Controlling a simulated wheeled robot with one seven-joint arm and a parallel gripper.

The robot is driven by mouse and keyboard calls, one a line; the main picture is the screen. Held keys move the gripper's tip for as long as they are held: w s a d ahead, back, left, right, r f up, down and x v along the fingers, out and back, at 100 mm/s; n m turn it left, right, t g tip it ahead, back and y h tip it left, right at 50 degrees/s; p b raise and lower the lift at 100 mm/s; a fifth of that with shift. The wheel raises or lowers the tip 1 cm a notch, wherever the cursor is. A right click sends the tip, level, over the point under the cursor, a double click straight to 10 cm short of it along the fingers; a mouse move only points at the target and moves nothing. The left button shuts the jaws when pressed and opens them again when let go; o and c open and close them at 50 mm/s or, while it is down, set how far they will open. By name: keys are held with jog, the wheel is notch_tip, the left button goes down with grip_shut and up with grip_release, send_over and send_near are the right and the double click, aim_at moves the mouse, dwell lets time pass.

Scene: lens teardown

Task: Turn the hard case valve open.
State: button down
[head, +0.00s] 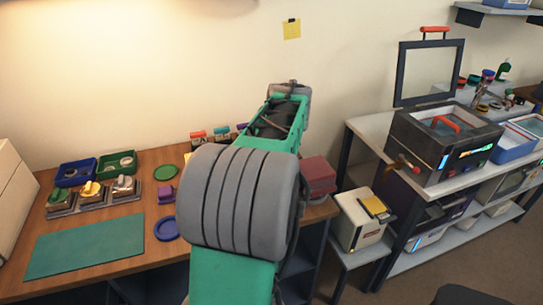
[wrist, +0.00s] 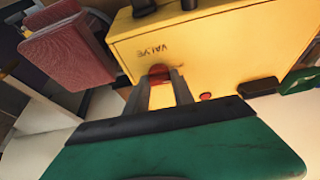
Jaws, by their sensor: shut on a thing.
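The yellow hard case (wrist: 225,45) fills the upper part of the wrist view. The word VALVE is printed on its face. Just by the label is a small red valve knob (wrist: 158,70). My gripper (wrist: 158,82) has one finger on each side of the knob and is shut on it. The lower part of the knob is partly hidden between the fingers. In the head view my arm covers the gripper and nearly all of the case; only a sliver of yellow (head: 187,157) shows beside the arm.
A dark red ribbed box (wrist: 68,50) stands close to the case, and also shows in the head view (head: 318,175). A small red dot (wrist: 205,96) is on the case face. A green mat (head: 85,245) and several trays lie on the left of the wooden bench (head: 145,165).

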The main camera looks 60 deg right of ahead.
jog(key=shift+n, duration=0.3)
jog(key=c, duration=1.1)
grip_release()
jog(key=v, duration=0.7)
jog(key=shift+s+r, duration=0.15)
jog(key=shift+r, duration=0.2)
